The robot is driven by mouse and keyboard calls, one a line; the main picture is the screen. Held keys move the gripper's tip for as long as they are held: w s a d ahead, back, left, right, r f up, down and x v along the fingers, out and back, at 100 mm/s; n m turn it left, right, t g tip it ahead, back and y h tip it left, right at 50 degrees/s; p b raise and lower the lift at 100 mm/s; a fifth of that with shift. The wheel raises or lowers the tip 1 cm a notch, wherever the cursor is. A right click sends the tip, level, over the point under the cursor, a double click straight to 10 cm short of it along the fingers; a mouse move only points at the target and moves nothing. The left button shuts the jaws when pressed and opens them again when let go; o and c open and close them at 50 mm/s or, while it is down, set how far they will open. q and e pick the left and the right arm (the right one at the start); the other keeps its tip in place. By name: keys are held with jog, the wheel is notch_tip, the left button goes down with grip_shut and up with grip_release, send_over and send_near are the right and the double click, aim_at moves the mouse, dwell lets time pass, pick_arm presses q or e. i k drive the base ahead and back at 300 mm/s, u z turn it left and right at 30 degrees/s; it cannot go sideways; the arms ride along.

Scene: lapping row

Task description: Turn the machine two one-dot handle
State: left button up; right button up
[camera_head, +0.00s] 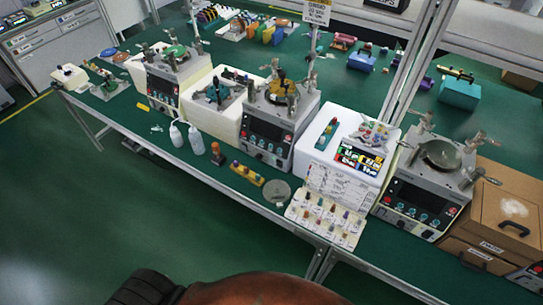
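Three grey lapping machines stand in a row on the green bench: a left one (163,88), a middle one (267,132) and a right one (412,203). Each has a dark front panel with a row of small knobs or handles along its lower edge. The middle machine's handles (262,147) face the front of the bench. The right machine's handles (407,208) also face front. Any dots or machine numbers are too small to read, so I cannot tell which handle has one dot. Neither of my grippers is in view.
White bottles (196,140), a yellow rack (245,173), a grey disc (277,191) and a white tray of small parts (325,219) stand along the front edge. A brown cabinet (505,212) is at right. Metal posts rise between machines. Green floor (90,210) is clear at left.

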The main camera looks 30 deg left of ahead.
aim_at(251, 87)
jog(key=k, duration=0.45)
jog(key=u, duration=1.25)
jog(key=i, duration=0.2)
jog(key=z, duration=0.4)
